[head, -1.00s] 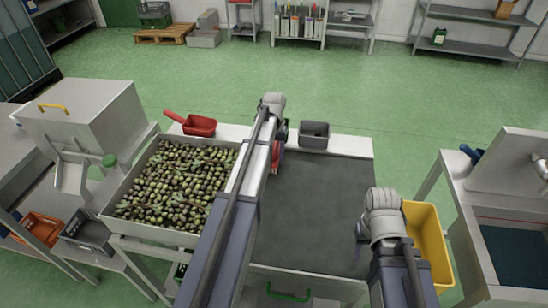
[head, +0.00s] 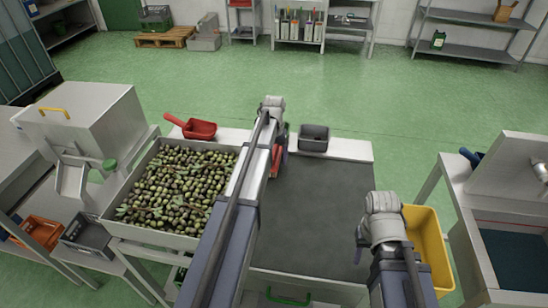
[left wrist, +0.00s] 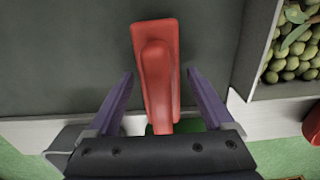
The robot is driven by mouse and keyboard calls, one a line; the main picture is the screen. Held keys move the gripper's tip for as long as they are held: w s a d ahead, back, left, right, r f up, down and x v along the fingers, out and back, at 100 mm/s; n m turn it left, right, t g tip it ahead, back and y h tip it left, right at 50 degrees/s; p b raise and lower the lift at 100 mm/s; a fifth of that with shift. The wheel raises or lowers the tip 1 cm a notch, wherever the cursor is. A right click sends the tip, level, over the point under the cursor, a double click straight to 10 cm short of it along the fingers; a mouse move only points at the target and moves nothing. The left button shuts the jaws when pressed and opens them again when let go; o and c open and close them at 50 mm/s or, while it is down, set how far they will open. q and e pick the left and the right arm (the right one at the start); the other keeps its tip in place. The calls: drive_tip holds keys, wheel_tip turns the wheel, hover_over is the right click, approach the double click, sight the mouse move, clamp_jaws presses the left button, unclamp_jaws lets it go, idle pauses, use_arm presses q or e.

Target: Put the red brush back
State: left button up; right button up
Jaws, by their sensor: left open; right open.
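The red brush (head: 276,161) lies on the dark table top (head: 315,215), near its back left, partly hidden behind my left arm in the head view. In the left wrist view the red brush (left wrist: 156,70) shows from above, with its raised handle pointing down the picture. My left gripper (left wrist: 161,73) is open, with one purple finger on each side of the brush and a gap at both sides. It also shows in the head view (head: 281,150). My right gripper (head: 361,245) is open and empty above the table's right side; its fingers are barely visible.
A tray of olives (head: 120,222) stands left of the table. A red scoop (head: 200,130) and a grey bin (head: 314,137) are at the back edge. A yellow bin (head: 425,240) is at the right. The middle of the table top is clear.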

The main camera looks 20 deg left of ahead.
use_arm(q)
wheel_tip(320, 180, up, 12)
drive_tip(key=p, duration=1.1)
drive_tip(key=shift+p, duration=0.35)
drive_tip(key=s+d+m+y, duration=0.1)
drive_tip(key=s+d+m, duration=0.5)
drive_tip(key=s+d, duration=1.9)
drive_tip(key=shift+s+d+m, duration=0.25)
drive_tip(key=shift+d+m, duration=0.15)
drive_tip(key=shift+d, duration=0.65)
use_arm(e)
wheel_tip(320, 180, up, 12)
use_arm(q)
drive_tip(key=shift+d, duration=0.1)
use_arm(e)
drive_tip(key=shift+d, duration=0.15)
